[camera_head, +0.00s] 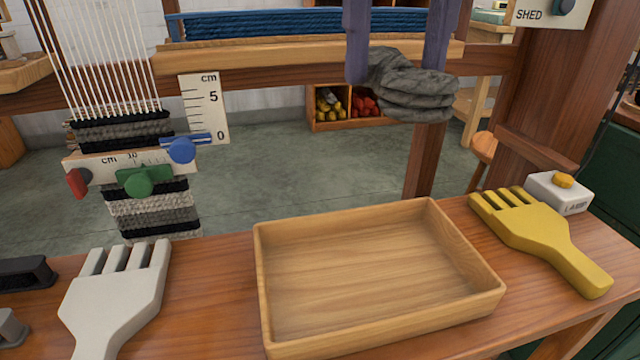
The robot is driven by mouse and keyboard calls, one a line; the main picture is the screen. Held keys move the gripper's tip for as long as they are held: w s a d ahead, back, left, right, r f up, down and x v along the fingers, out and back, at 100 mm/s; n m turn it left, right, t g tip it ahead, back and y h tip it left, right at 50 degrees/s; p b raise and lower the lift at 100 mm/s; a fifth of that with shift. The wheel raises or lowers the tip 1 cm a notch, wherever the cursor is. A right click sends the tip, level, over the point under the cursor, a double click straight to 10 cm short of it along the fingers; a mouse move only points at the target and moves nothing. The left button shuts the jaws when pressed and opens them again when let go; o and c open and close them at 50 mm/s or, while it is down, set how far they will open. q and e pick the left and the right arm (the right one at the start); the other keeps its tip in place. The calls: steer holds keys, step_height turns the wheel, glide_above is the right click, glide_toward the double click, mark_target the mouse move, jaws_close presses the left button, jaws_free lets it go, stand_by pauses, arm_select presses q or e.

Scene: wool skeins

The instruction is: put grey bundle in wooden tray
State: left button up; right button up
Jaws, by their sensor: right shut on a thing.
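The grey bundle (408,92) is a soft, folded skein in the upper middle right of the head view. My right gripper (396,74) comes down from the top edge with two purple-grey fingers, shut on the bundle from both sides. The bundle hangs in the air above and behind the wooden tray (466,246), apart from it. The tray is a shallow, light wooden rectangle on the bench, and it is empty. My left gripper is not in view.
A yellow comb (540,235) and a small white box (558,194) lie right of the tray. A pale comb (118,295) lies left. A hanging weave (150,212) with coloured clips stands behind. A wooden loom beam (270,55) crosses behind the bundle.

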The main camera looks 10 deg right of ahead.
steer(key=shift+w+f, duration=0.1)
steer(key=shift+f, duration=0.5)
step_height(320, 180, down, 20)
steer(key=b, duration=0.5)
steer(key=shift+a+r, duration=0.1)
steer(key=shift+r, duration=0.1)
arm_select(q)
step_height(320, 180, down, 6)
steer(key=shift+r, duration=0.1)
arm_select(e)
steer(key=shift+f, duration=0.15)
steer(key=o, duration=1.3)
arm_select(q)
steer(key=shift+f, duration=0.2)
arm_select(e)
steer(key=shift+o, duration=0.2)
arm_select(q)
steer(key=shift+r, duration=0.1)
